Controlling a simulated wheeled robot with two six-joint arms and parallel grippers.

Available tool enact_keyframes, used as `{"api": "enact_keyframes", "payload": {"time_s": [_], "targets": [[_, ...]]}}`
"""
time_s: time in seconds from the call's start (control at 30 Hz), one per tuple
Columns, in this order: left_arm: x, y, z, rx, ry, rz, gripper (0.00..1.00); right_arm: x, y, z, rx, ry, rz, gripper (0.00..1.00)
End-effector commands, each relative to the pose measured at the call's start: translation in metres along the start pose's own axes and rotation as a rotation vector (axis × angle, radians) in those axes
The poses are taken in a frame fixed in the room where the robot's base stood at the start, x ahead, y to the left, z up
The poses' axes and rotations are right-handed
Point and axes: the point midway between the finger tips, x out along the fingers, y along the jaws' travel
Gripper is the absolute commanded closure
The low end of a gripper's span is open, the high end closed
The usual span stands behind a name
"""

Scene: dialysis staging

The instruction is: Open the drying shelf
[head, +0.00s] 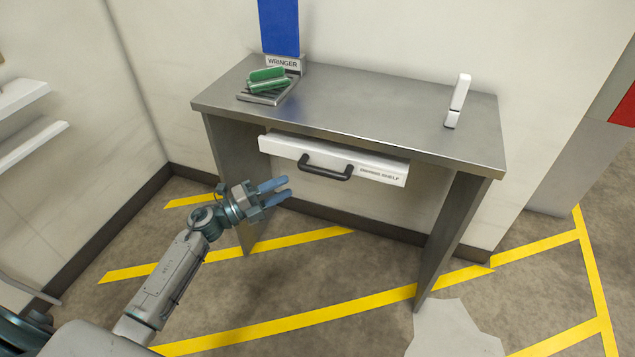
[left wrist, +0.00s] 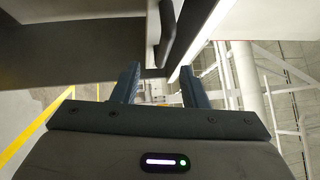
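The drying shelf (head: 336,159) is a white drawer front under the metal table, with a black bar handle (head: 325,167) and a "DRYING SHELF" label. It looks shut or nearly so, close under the tabletop. My left gripper (head: 283,188) is to the left of and a little below the handle, apart from it, with blue fingers spread and nothing between them. In the left wrist view the handle (left wrist: 166,33) shows ahead of the open fingers (left wrist: 158,85). My right gripper is in neither view.
The metal table (head: 370,108) stands against the wall; its right leg (head: 450,235) is near the shelf. On top are green rollers (head: 267,79) by a "WRINGER" sign (head: 284,64) and a white upright device (head: 458,100). The floor in front is clear, with yellow stripes (head: 300,318).

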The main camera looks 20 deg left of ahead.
Motion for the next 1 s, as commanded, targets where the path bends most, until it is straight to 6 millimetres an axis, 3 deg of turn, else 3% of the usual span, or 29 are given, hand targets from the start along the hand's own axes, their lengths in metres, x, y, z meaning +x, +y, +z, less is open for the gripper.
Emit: {"api": "enact_keyframes", "payload": {"time_s": [0.27,0.7,1.0], "targets": [[0.02,-0.009,-0.007,0.055,0.054,-0.002,0.6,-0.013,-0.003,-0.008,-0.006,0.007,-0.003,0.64],[0.097,-0.008,-0.01,0.052,0.052,-0.001,0.6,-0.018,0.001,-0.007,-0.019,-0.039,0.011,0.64],[0.112,-0.007,-0.011,0.052,0.052,0.001,0.6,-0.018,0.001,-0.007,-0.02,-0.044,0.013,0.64]]}}
